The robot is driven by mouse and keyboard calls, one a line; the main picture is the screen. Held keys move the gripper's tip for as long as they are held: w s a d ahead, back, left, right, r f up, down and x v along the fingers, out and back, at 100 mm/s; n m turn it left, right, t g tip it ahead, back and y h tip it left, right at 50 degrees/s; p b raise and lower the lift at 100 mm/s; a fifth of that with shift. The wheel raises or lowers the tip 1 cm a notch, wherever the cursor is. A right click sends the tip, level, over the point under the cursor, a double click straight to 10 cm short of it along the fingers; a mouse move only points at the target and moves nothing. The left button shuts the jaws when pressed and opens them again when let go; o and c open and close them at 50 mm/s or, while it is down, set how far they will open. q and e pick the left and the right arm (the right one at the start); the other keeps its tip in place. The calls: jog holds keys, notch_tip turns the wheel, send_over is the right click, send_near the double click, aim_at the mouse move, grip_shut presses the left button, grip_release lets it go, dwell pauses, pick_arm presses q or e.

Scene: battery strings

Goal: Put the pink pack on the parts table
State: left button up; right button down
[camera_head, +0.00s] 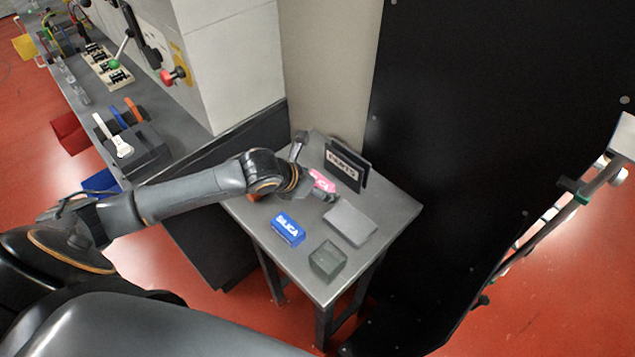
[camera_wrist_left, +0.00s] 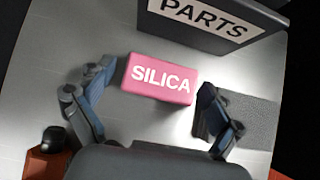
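The pink pack (camera_head: 321,181), lettered SILICA, is on the grey parts table (camera_head: 395,215), in front of the black PARTS sign (camera_head: 343,170). In the left wrist view the pink pack (camera_wrist_left: 160,78) lies between the fingers of my left gripper (camera_wrist_left: 157,82). One finger is at each end of the pack, with a small gap at the left end; contact at the right end is hard to tell. In the head view my left gripper (camera_head: 314,177) reaches over the table from the left and partly hides the pack. My right gripper is not in view.
A blue SILICA pack (camera_head: 288,230), a grey flat pad (camera_head: 351,223) and a dark open box (camera_head: 327,260) occupy the table's front half. A tall black panel (camera_head: 460,150) stands right of the table. A workbench (camera_head: 185,135) with tools stands at the left.

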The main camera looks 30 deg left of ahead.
pick_arm(q)
jog(key=shift+s+a+r, duration=0.15)
jog(key=shift+s+r, duration=0.1)
jog(key=shift+r, duration=0.2)
jog(key=v, duration=1.1)
jog(key=shift+b, duration=0.45)
